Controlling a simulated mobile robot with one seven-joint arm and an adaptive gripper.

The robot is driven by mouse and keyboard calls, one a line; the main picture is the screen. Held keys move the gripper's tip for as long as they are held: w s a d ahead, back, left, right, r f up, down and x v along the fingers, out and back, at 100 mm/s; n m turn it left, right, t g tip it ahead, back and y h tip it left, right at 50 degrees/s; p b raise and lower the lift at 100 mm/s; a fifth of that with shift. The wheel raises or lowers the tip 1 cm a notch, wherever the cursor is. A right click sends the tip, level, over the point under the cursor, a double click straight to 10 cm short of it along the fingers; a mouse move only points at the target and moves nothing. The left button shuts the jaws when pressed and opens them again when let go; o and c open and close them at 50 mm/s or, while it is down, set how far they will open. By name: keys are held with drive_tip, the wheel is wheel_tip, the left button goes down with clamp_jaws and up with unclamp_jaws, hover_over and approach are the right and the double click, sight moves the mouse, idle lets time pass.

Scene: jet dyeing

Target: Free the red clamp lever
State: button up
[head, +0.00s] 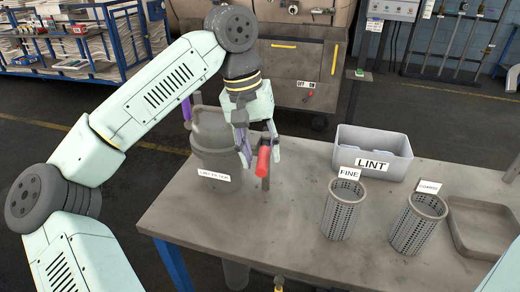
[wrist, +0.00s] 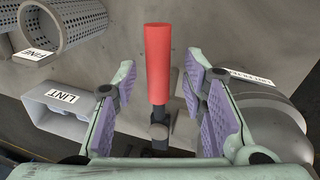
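The red clamp lever (head: 263,160) has a red cylindrical grip on a dark stem. It stands beside the grey lint filter housing (head: 212,140) at the table's left end. In the wrist view the red grip (wrist: 157,65) points up the picture, with its dark pivot below. My gripper (head: 258,140) is open at the lever. In the wrist view its purple-padded fingers (wrist: 160,82) lie on either side of the lever, with visible gaps on both sides. The housing (wrist: 268,112) shows behind the right finger.
A grey LINT bin (head: 372,150) stands at the back of the table (head: 290,215). The FINE basket (head: 343,208) and COARSE basket (head: 418,223) stand to its front. A shallow tray (head: 485,228) is at the right. The tabletop between lever and FINE basket is clear.

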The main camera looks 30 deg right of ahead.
wheel_tip(320, 180, up, 12)
drive_tip(key=w+a, duration=0.1)
drive_tip(key=shift+w+a, duration=0.25)
drive_tip(key=shift+a, duration=0.15)
drive_tip(key=shift+f, duration=0.1)
idle(0.5)
